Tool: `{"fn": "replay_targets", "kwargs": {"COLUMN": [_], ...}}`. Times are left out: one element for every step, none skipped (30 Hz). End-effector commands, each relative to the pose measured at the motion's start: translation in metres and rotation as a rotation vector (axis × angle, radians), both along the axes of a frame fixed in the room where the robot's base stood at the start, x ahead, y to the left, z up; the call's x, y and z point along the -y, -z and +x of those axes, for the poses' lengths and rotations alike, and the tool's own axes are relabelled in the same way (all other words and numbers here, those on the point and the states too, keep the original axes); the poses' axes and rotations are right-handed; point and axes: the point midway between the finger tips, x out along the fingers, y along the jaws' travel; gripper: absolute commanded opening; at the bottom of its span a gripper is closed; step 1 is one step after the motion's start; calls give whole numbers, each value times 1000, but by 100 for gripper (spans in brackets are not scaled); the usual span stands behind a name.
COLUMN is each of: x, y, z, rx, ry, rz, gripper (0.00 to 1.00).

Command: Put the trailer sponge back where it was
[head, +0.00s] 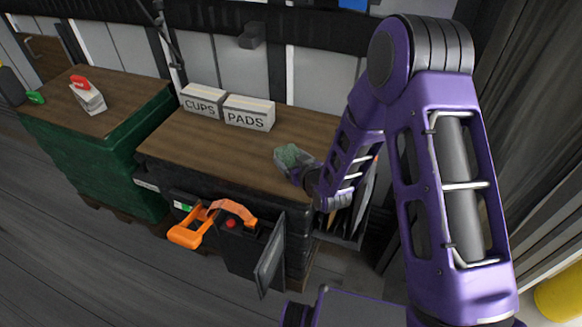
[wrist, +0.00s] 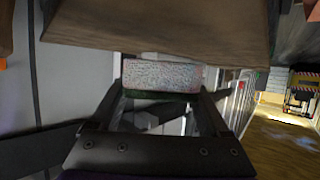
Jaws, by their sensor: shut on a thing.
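The sponge (head: 291,156) shows in the head view as a greenish-grey block at the end of my arm, over the right part of the middle wooden top. In the wrist view the sponge (wrist: 163,75) has a pale speckled face and a green lower edge. My gripper (wrist: 162,95) is shut on it, with one finger at each end of the block. In the head view my gripper (head: 300,170) is small and partly hidden by my wrist. Whether the sponge touches the top is not clear. The sponge's former place cannot be told from these frames.
Boxes marked CUPS (head: 202,102) and PADS (head: 249,113) stand at the back of the middle wooden top (head: 215,147). An orange clamp-like thing (head: 190,233) and an open black flap (head: 270,258) stick out in front. A red-handled item (head: 88,97) sits on the left top.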

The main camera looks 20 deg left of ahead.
Motion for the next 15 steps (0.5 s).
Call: {"fn": "replay_targets", "kwargs": {"x": [0, 0, 0, 0, 1, 0, 0, 0, 0, 0, 0, 0, 0, 0, 0], "y": [9, 15, 21, 25, 28, 30, 31, 31, 30, 30, 30, 30, 30, 31, 32], "z": [-1, -1, -1, -1, -1, 0, 0, 0, 0, 0, 0, 0, 0, 0, 0], "rx": [-2, -4, -4, -4, -3, -2, -1, -1, 0, 0, 0, 0, -1, -1, -1], "ry": [0, 0, 0, 0, 0, 0, 0, 0, 1, 1, 1, 1, 1, 1, 1], "rz": [-2, -2, -2, -2, -1, -1, -1, -1, 0, 0, 0, 0, -1, -1, -1], "gripper": [29, 29, 29, 29, 29, 29, 29, 29, 29, 29, 29, 29, 29, 29, 29]}}
